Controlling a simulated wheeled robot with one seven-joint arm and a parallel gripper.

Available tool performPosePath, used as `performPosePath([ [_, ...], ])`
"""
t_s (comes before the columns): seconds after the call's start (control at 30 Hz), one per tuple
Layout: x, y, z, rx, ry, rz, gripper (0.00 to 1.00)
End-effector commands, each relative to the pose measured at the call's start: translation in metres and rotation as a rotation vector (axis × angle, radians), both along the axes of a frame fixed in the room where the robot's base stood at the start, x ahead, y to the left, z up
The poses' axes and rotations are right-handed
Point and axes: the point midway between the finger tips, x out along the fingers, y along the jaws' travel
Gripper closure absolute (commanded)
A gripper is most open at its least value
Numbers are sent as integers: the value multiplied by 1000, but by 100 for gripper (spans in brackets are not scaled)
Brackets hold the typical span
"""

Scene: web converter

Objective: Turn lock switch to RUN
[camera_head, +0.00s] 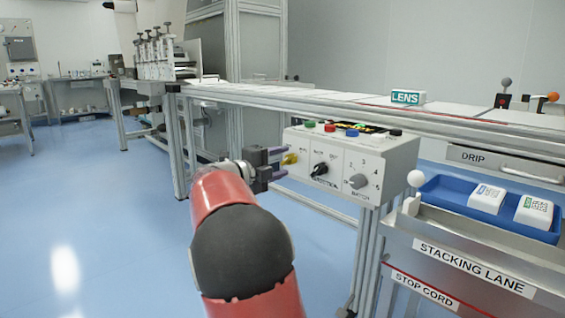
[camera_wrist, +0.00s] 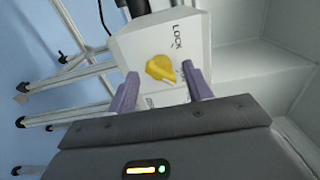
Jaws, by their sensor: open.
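The lock switch is a yellow knob (camera_head: 290,159) on the left end of the front of a white control box (camera_head: 345,162). In the wrist view the yellow knob (camera_wrist: 160,68) sits on the box face, with the word LOCK printed above it. My gripper (camera_head: 283,163) is at the left end of the box, close to the knob. Its two purple fingers are apart in the wrist view (camera_wrist: 162,88), one on each side of the knob's lower part. I cannot tell whether they touch it. The RUN label is not readable.
A black selector (camera_head: 319,169) and a grey knob (camera_head: 358,181) are on the same face, right of the yellow knob. Several coloured buttons line the box top. A conveyor table (camera_head: 300,100) runs behind. A blue tray (camera_head: 446,203) is at the right. Floor at left is clear.

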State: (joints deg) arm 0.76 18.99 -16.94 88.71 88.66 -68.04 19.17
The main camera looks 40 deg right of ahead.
Motion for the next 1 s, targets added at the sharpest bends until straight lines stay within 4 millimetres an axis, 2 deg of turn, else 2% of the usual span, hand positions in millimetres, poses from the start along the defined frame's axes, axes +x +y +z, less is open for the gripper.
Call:
performPosePath([
  [0.2,-3,39,1,1,-1,3,50],
  [0.4,-5,62,0,0,-1,0,50],
  [1.0,-5,65,1,-1,0,2,50],
])
